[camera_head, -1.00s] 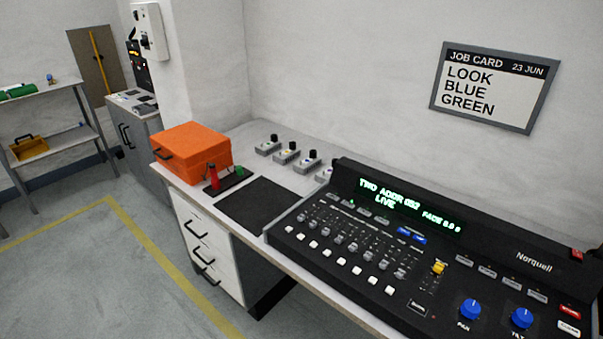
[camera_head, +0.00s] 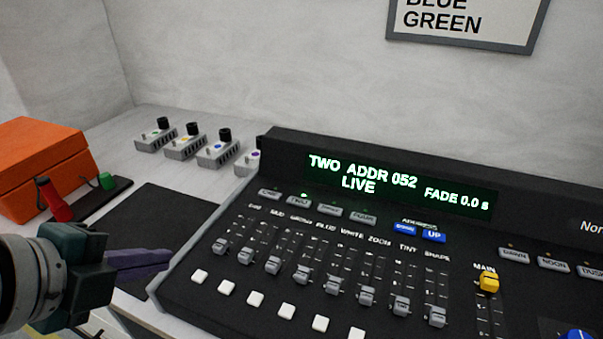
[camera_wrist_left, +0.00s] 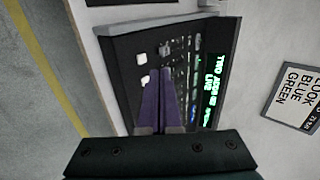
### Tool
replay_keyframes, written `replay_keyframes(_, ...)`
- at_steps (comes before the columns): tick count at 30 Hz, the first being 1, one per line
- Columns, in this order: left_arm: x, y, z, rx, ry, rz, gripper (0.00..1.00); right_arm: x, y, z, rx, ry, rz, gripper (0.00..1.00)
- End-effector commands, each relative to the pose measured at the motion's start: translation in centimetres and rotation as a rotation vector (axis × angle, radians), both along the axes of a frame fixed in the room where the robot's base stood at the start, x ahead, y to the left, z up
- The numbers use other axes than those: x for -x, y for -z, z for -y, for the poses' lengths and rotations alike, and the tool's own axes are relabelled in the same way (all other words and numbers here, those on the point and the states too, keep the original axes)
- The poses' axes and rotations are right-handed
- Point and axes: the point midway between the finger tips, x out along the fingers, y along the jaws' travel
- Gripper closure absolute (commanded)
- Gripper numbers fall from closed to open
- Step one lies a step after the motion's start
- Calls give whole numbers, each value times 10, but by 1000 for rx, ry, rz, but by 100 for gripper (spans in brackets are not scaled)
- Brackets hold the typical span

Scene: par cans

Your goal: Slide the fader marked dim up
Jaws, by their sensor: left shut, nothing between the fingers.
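The dim fader (camera_head: 220,246) is the leftmost grey cap on the black console (camera_head: 290,152), below the label that reads as dim. Its cap sits near the lower end of its slot. My left gripper (camera_head: 168,256) comes in from the left with its purple fingers shut and empty. In the head view its tips are left of the dim fader, over the console's left edge, apart from the cap. In the left wrist view the shut fingers (camera_wrist_left: 160,78) point over the console and hide part of the fader rows. My right gripper is not in view.
More fader caps (camera_head: 302,273) stand in a row to the right, with white buttons (camera_head: 255,299) below. A yellow main fader (camera_head: 488,283) is further right. An orange case (camera_head: 40,165), a red-handled item (camera_head: 55,204) and small knob boxes (camera_head: 218,150) stand left and behind.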

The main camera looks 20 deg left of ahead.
Motion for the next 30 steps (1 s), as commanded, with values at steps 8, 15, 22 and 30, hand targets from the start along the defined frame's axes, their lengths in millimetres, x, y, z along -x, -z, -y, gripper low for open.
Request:
replay_keyframes(8,-25,23,1,-9,9,9,100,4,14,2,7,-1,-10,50)
replay_keyframes(15,-56,53,4,-8,10,8,100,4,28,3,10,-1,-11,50)
replay_keyframes(22,-72,67,5,-10,11,6,100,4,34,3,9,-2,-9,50)
replay_keyframes(30,-74,68,5,-10,11,6,100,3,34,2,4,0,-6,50)
